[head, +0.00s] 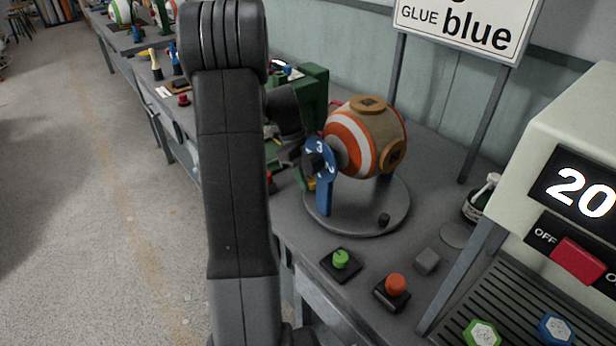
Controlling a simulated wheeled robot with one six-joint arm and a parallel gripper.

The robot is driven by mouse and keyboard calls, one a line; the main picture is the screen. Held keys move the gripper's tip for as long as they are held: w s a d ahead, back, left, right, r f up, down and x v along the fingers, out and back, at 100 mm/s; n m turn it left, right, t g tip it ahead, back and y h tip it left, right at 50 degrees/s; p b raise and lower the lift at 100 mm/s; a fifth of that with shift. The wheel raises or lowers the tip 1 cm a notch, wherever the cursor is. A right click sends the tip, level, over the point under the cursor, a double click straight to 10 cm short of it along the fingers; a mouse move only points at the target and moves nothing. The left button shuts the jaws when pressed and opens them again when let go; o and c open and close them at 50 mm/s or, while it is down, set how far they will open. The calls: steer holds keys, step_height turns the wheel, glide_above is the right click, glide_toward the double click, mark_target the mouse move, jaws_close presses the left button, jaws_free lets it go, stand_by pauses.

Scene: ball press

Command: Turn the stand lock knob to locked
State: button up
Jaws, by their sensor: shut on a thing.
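A ball with orange, white and tan bands (352,135) is held on a stand with a round grey base (355,222). A blue numbered disc (325,174) faces left at the ball's left side, on a blue upright. My gripper (312,160) is at the middle of this disc, shut on what looks like its dark centre knob. My arm hides much of the gripper, and the fingertips are hard to make out. A small black knob (384,220) stands on the front of the base, apart from my gripper. No lock marking is readable.
A green knob (341,259) on a black plate and an orange button (396,285) sit at the bench front. A cream machine (575,130) showing 20 stands right. A green device (312,88) is behind my wrist. The floor at left is clear.

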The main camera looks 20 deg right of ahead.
steer(key=o, duration=1)
steer(key=v, duration=1.3)
steer(key=shift+w+a+r+p, duration=0.15)
steer(key=shift+r+p, duration=0.2)
steer(key=x, duration=1.3)
steer(key=shift+d+f+b, duration=0.2)
steer(key=shift+f+b, duration=0.1)
steer(key=shift+b, duration=0.1)
steer(key=shift+s, duration=0.2)
